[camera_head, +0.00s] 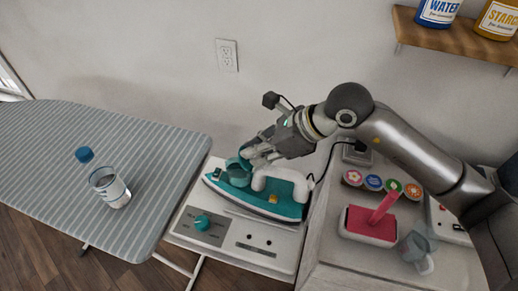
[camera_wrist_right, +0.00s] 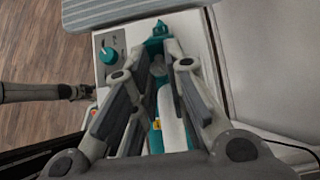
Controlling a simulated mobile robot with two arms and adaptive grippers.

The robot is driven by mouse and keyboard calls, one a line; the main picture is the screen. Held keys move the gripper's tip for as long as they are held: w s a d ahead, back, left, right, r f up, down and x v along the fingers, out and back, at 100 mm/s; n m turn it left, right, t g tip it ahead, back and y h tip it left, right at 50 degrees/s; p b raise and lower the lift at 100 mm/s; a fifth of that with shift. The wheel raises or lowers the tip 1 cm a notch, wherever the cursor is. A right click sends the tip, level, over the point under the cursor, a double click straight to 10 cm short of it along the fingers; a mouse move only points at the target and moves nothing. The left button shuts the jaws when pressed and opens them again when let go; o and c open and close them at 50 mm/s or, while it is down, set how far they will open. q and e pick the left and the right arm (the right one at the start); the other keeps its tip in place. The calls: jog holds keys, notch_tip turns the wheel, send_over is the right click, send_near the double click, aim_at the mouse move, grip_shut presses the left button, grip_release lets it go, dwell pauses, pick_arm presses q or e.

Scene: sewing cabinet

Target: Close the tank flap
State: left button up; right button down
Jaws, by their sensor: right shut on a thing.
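The teal and white iron (camera_head: 288,208) sits on the white-topped stand right of the ironing board, its nose pointing left. Its raised teal tank flap (camera_head: 238,172) is near the nose. My right gripper (camera_head: 256,156) reaches in from the right above the iron, its fingers closed at the flap; the exact contact is hidden. In the right wrist view, the fingers (camera_wrist_right: 160,58) come together by the teal nose of the iron (camera_wrist_right: 157,30). A grey, jointed arm part, apparently my left gripper (camera_wrist_right: 75,92), shows over the floor; its jaws are unclear.
The striped ironing board (camera_head: 60,150) holds a clear water cup (camera_head: 112,190) and a blue cap (camera_head: 84,155). A teal dial (camera_head: 202,222) is on the stand. A shelf (camera_head: 455,38) hangs above.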

aim_at(243, 147)
jog(key=h, duration=0.1)
jog(key=a, duration=0.1)
jog(key=h, duration=0.1)
jog(key=shift+w+a+r+g+h, duration=0.25)
jog(key=shift+a+g+h, duration=0.05)
jog(key=shift+a+g, duration=0.1)
jog(key=h, duration=0.1)
jog(key=a+h, duration=0.1)
jog(key=shift+w+a+f+g+h, duration=0.15)
jog(key=shift+w+a+g+h, duration=0.15)
jog(key=shift+g, duration=0.1)
jog(key=shift+w+a+f+g+h+b, duration=0.15)
jog(key=shift+a+f+g+h+b, duration=0.35)
jog(key=shift+h, duration=0.75)
jog(key=shift+w+a+f+g+h+b, duration=0.25)
jog(key=shift+a+f+h+b, duration=0.3)
jog(key=shift+h, duration=0.75)
jog(key=shift+w+a+f+g+h+b, duration=0.1)
jog(key=shift+a+f+g+h+b, duration=0.45)
jog(key=shift+h, duration=0.7)
jog(key=shift+a+r, duration=0.1)
jog(key=shift+a, duration=0.1)
jog(key=c, duration=1.4)
grip_release()
jog(key=shift+o, duration=0.2)
jog(key=shift+r, duration=0.1)
notch_tip(243, 147, up, 10)
